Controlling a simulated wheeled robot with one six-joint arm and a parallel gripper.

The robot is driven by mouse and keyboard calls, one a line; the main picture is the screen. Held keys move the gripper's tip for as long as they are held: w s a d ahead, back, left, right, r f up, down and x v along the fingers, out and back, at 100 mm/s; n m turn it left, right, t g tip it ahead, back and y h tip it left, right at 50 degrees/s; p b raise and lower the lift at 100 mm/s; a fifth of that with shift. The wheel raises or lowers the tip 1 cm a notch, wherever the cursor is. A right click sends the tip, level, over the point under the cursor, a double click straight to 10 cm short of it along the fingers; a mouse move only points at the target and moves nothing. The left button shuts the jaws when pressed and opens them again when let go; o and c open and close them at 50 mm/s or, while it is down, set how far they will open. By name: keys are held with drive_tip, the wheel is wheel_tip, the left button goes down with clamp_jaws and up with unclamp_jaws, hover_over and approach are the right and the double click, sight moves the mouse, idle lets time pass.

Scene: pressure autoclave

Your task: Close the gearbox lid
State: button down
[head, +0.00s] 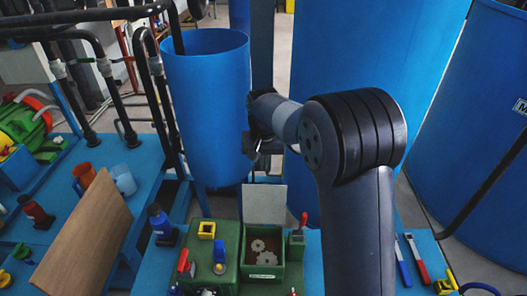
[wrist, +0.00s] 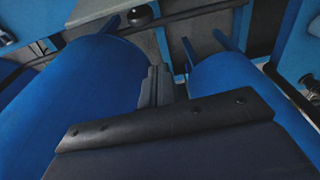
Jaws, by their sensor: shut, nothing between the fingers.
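The gearbox is a green open box (head: 263,273) on the blue table in the head view, with grey gears (head: 259,246) visible inside. Its lid (head: 264,204) is a pale grey plate standing up at the back edge of the box, so the box is open. My gripper (head: 256,158) is above and behind the lid, in front of the blue barrel, and touches nothing that I can see. In the wrist view my gripper (wrist: 156,85) shows its fingers together and empty. The gearbox and lid do not show in the wrist view.
A green block with a blue knob (head: 220,255) and a red handle (head: 183,260) stands left of the gearbox. A small green post with a red lever (head: 298,240) stands right of it. Large blue barrels (head: 210,110) rise behind. A brown board (head: 85,235) leans at left.

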sight(264, 202)
drive_tip(key=s+f, duration=0.1)
drive_tip(key=s+f+p, duration=0.1)
drive_tip(key=s, duration=0.1)
drive_tip(key=shift+s+f, duration=0.3)
drive_tip(key=shift+f, duration=0.05)
drive_tip(key=shift+d+b, duration=0.1)
drive_tip(key=shift+b, duration=0.25)
